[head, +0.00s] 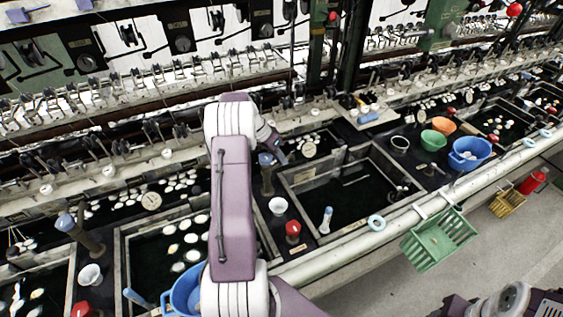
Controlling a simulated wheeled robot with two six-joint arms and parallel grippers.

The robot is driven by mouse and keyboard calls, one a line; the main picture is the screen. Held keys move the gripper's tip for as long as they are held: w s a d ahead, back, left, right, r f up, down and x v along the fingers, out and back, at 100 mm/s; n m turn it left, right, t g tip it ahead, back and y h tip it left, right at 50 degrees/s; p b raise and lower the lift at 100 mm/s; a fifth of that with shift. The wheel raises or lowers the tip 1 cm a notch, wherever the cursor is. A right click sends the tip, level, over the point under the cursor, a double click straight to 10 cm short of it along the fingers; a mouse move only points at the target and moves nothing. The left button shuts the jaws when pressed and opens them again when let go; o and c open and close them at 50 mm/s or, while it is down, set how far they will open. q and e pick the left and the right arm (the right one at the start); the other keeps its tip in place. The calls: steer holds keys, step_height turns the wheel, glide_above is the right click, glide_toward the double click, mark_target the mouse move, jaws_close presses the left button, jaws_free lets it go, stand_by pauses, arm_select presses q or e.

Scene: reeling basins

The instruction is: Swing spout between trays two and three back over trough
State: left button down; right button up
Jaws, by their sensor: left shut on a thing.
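A spout (267,184) with a dark upright post and a pale blue end stands between two dark-water trays, the left one (120,262) holding pale cocoons and the right one (381,147) nearly bare. My left gripper (272,147) is at the top of this spout, shut on it. My own forearm hides part of the gripper and the left tray. The spout's outlet direction is hard to tell. A dark trough (330,137) with cocoons runs behind the trays. My right gripper is not in view; only part of that arm shows at lower right.
Another blue-ended spout (88,240) stands at left. Near my arm are a white cup (278,206), a red-topped jar (293,230) and a blue-handled brush (326,220). A blue basin (469,153) sits at right. A green basket (438,239) hangs on the front rail.

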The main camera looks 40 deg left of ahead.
arm_select(q)
steer(key=s+a+n+y+p, duration=0.3)
steer(key=a+n+y+p, duration=0.2)
steer(key=n, duration=0.9)
steer(key=a+p, duration=0.1)
steer(key=p, duration=0.2)
steer(key=shift+s+a+r+y, duration=0.15)
steer(key=shift+s+a+y, duration=0.15)
steer(key=shift+s+y, duration=0.1)
steer(key=c, duration=1.4)
jaws_free()
steer(key=shift+o, duration=0.2)
